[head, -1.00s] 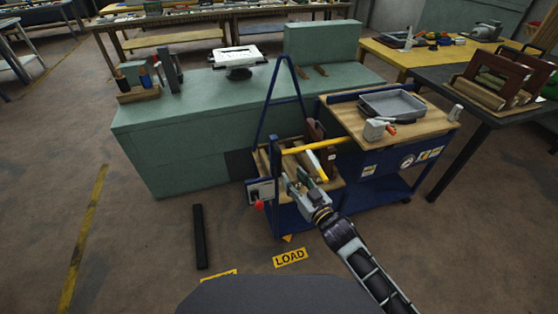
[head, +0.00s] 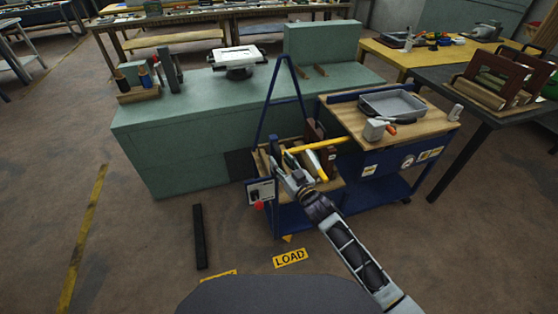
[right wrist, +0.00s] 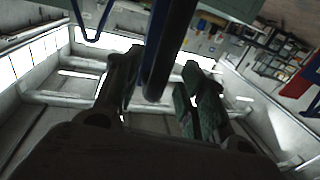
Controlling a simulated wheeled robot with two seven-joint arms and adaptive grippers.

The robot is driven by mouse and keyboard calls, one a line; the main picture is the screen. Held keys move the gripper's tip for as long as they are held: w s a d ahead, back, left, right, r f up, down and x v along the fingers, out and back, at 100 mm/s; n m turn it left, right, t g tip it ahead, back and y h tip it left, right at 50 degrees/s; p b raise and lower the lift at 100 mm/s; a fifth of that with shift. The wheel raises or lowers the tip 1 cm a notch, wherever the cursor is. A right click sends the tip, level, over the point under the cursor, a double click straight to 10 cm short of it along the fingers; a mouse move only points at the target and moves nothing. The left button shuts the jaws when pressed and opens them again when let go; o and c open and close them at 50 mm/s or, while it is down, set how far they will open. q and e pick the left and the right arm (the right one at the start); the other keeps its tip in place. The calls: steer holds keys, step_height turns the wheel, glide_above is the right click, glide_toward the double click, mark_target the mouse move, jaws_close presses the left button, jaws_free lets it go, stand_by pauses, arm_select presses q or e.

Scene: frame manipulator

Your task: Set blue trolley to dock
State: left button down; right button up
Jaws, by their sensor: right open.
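The blue trolley (head: 380,192) stands in front of the green bench in the head view, with wooden top surfaces, a yellow bar (head: 318,146) and a tall blue frame (head: 262,108) at its left end. My right gripper (head: 286,164) is at that left end, beside the frame and over the lower wooden tray. In the right wrist view my gripper (right wrist: 160,95) is open, and a dark blue bar (right wrist: 168,45) shows between its fingers. Contact cannot be told. A yellow LOAD label (head: 290,258) is on the floor. No dock is clearly identifiable. My left gripper is not in view.
The green bench (head: 185,155) is close behind the trolley. A black bar (head: 200,237) lies on the floor left of it. A second yellow label (head: 218,274) is partly hidden. A dark table (head: 485,115) stands to the right.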

steer(key=shift+x, duration=1.05)
jaws_close()
